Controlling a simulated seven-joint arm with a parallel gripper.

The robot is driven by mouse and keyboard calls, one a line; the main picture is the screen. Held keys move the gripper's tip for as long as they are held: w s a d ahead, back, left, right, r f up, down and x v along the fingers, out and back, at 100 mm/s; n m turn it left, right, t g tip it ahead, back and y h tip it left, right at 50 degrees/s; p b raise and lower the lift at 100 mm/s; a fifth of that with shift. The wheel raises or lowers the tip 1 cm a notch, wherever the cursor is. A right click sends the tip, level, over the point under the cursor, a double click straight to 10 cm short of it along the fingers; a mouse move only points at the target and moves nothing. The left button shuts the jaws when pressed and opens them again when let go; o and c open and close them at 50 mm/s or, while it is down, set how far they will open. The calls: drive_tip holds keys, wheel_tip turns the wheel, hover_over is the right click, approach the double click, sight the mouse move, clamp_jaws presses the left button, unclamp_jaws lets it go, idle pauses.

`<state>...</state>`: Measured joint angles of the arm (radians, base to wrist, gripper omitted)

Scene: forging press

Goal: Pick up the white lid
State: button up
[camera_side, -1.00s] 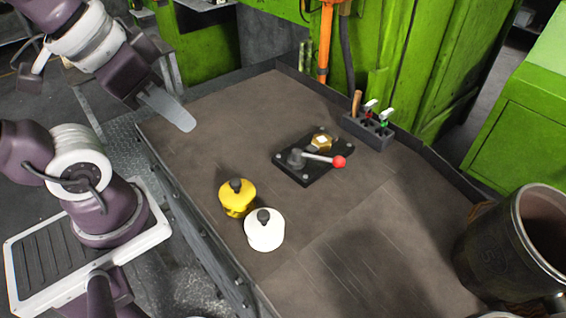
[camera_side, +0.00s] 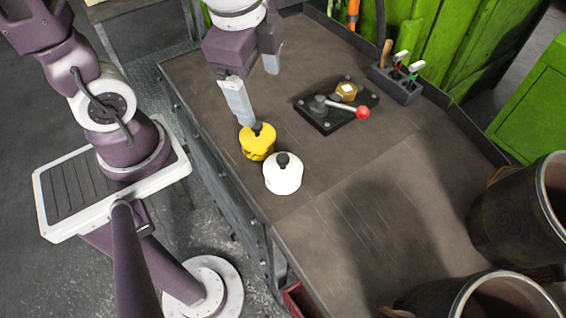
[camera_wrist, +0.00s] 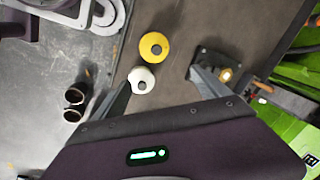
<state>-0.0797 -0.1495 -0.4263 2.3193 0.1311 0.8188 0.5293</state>
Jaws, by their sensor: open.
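The white lid (camera_side: 283,176) with a dark knob stands on the brown table near its left edge, in the side view. It also shows in the wrist view (camera_wrist: 136,75), close to the left fingertip in the picture. A yellow lid (camera_side: 256,147) with a dark knob stands right beside it, farther back. My gripper (camera_side: 259,93) is open and empty, pointing down above the table behind the yellow lid. One fingertip overlaps the area of the yellow lid's knob in the side view; I cannot tell whether they touch. The wrist view shows my two fingers (camera_wrist: 158,90) spread wide.
A black plate with a red-knobbed lever (camera_side: 327,114) and a brass nut stands right of the lids. A dark tool holder (camera_side: 396,83) is at the back. Large dark pots (camera_side: 521,215) stand at the right. The table's front middle is clear.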

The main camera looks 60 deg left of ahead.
sight(283, 158)
drive_tip(key=d+f+m, duration=0.1)
drive_tip(key=d+m, duration=0.1)
drive_tip(key=d+f+m+g, duration=0.1)
drive_tip(key=d+f+m, duration=0.1)
drive_tip(key=w+d+f+m+g+h, duration=0.1)
drive_tip(key=d+f+m, duration=0.1)
drive_tip(key=shift+m, duration=0.4)
drive_tip(key=f, duration=0.7)
drive_tip(key=shift+s+f, duration=0.1)
drive_tip(key=shift+s, duration=0.2)
drive_tip(key=c, duration=1.6)
wheel_tip(283, 158, up, 9)
drive_tip(key=shift+a+r, duration=0.1)
drive_tip(key=shift+f, duration=4.3)
